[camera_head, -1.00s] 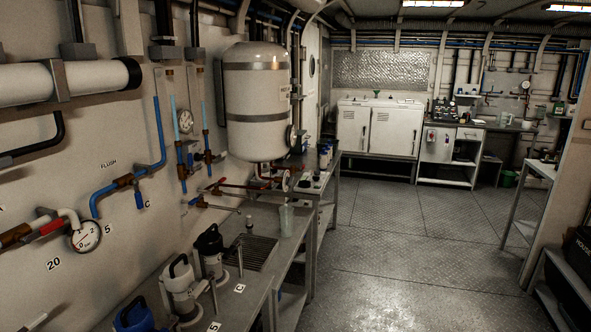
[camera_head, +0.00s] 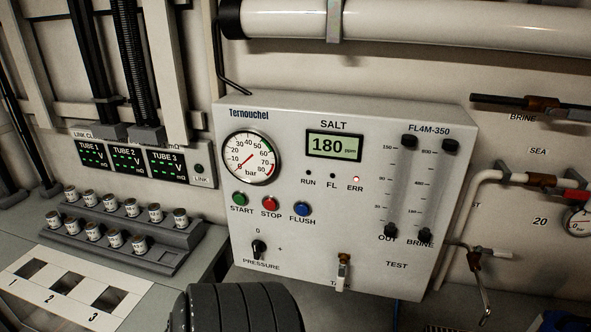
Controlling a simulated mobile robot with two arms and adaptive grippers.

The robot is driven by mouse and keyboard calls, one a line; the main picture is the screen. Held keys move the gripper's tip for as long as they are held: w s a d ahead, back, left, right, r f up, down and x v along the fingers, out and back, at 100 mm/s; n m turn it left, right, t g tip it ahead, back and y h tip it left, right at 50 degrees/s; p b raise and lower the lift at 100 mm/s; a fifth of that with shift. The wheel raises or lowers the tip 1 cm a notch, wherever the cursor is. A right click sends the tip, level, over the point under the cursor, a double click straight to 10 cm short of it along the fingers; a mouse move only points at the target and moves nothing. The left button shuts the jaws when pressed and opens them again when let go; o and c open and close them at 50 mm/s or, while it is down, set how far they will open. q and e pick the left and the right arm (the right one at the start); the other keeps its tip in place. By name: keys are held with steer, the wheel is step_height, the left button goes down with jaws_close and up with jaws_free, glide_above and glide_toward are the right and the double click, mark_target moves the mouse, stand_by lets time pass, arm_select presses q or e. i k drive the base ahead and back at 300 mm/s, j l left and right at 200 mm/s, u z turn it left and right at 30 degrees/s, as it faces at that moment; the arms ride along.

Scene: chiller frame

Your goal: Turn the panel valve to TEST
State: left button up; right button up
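The panel valve (camera_head: 344,270) sits at the bottom of a light grey control panel (camera_head: 290,230) marked Ternouchel. It has a brown body and a pale handle that hangs down over the word TANK, partly covering it. The TEST label (camera_head: 397,265) is printed to the right of the valve. Neither gripper shows in the head view.
The panel carries a round bar gauge (camera_head: 252,158), a salt display (camera_head: 334,146) reading 180 and a pressure knob (camera_head: 259,249). ERR is lit red. A rack of small canisters (camera_head: 130,230) stands left. Pipes (camera_head: 500,178) run along the right wall.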

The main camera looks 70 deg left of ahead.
mark_target(341, 278)
steer(key=u, duration=1.9)
